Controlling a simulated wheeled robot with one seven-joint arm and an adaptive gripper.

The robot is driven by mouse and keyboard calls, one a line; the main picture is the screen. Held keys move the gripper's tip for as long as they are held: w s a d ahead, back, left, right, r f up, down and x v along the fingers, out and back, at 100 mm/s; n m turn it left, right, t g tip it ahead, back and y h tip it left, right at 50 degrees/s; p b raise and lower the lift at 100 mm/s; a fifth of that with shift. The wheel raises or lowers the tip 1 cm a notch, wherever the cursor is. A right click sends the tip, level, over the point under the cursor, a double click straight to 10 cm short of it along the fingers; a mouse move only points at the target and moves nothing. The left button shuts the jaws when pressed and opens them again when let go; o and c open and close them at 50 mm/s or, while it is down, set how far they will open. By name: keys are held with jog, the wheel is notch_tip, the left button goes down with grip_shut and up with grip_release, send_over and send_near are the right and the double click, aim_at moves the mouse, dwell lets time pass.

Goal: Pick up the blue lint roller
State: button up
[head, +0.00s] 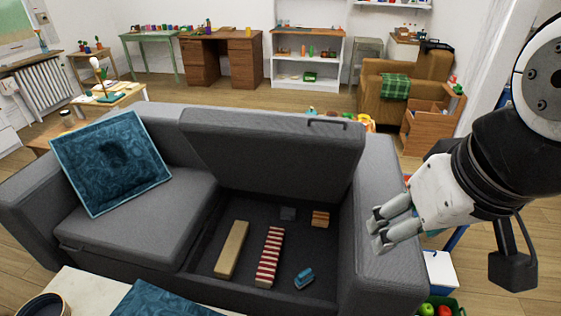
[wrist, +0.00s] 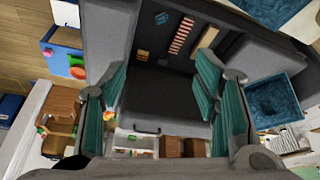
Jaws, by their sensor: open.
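A small blue object, which looks like the blue lint roller (head: 304,278), lies on the floor of the open storage compartment (head: 215,285) in the grey sofa, near its front right. It also shows small near the top of the wrist view (wrist: 161,18). My gripper (head: 377,228) hangs over the sofa's right armrest, to the right of the roller and well above it. Its fingers are spread and empty; in the wrist view their teal pads stand apart on either side of the gap (wrist: 161,68).
A blue patterned cushion (head: 112,160) rests at left.

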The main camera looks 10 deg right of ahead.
jog(key=w+a+f+m+g+y+b, duration=0.1)
jog(key=w+f+b, duration=0.25)
jog(key=w, duration=0.25)
jog(key=w+a+f+m+y+b, duration=0.1)
jog(key=w+a+f+b, duration=0.1)
jog(key=w+f, duration=0.3)
jog(key=m+g+h+b, duration=0.25)
jog(key=m+b, duration=0.85)
jog(key=b, duration=1.1)
send_over(305, 271)
jog(key=shift+g+y, duration=0.25)
jog(key=shift+g, duration=0.1)
notch_tip(305, 271, down, 65)
jog(key=shift+r, duration=0.1)
notch_tip(305, 271, down, 7)
jog(key=shift+b, duration=0.95)
jog(key=shift+s+f+b, duration=0.15)
jog(key=shift+f+b, duration=0.6)
jog(key=shift+f, duration=0.9)
jog(key=shift+s+f+b, duration=0.1)
jog(key=shift+f+b, duration=0.65)
jog(key=shift+f, duration=0.85)
jog(key=shift+r, duration=0.1)
jog(key=c, duration=1.4)
notch_tip(305, 271, up, 10)
jog(key=p, duration=0.4)
